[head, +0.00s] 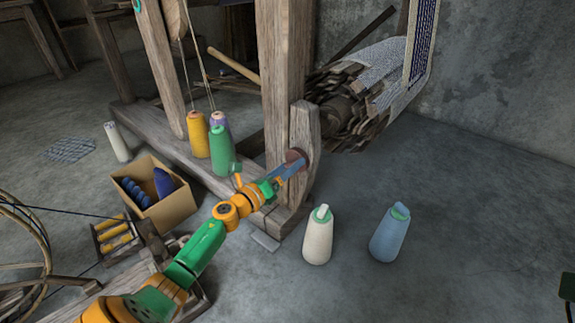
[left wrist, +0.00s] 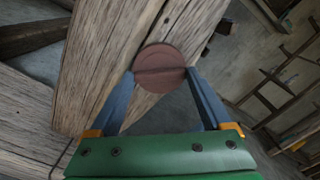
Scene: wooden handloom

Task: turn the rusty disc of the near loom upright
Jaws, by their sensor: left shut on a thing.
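The rusty disc (head: 295,156) is on the side of the near loom's wooden upright (head: 304,122). In the left wrist view the disc (left wrist: 160,68) is round and reddish brown, with a raised bar across its face that lies nearly level in that picture. My left gripper (head: 290,166) reaches the disc from the lower left. In the left wrist view its two blue fingers (left wrist: 160,78) stand on either side of the disc and are shut on it. My right gripper is not in view.
A white cone (head: 318,238) and a blue cone (head: 389,234) stand on the floor right of the arm. Yellow (head: 197,135) and green (head: 222,150) cones stand on the loom's base beam. A cardboard box (head: 172,207) sits at left.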

